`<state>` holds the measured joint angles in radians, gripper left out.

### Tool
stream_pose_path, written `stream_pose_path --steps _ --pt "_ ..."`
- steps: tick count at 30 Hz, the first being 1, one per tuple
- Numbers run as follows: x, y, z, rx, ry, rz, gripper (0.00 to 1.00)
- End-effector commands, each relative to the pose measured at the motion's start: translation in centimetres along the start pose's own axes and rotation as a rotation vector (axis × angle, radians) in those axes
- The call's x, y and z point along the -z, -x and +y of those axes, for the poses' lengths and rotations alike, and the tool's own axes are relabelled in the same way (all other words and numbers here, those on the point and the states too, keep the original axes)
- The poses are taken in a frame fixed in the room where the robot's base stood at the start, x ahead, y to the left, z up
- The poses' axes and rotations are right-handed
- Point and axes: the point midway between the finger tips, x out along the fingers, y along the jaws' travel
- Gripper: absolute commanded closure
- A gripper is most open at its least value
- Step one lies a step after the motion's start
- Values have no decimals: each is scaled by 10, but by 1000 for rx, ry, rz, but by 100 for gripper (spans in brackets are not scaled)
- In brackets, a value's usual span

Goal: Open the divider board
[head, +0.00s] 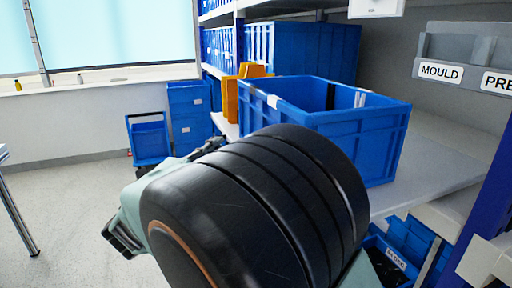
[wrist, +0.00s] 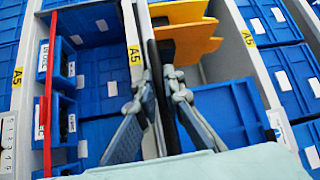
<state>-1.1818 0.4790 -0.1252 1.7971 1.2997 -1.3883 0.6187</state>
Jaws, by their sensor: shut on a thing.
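In the wrist view, the divider board (wrist: 144,25) shows as a narrow pale upright strip between two compartments. The fingers are closed on the board. Their exact contact is partly hidden by the fingers. In the head view my large black and pale green arm fills the lower middle, and the grip is hidden behind it.
The wrist view shows an orange piece (wrist: 185,35) in the right compartment and a red strip (wrist: 48,95) at left. The head view shows a big blue crate (head: 370,135) on a white shelf (head: 435,170), close beyond my arm. Open floor (head: 75,210) lies left.

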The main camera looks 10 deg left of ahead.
Motion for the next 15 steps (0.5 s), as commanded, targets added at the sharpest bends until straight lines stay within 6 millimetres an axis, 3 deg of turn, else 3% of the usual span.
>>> stream_pose_path --steps 6,15 --pt "-13 13 -2 -2 1 -2 100" --pt "-16 16 -3 -2 2 -1 100"
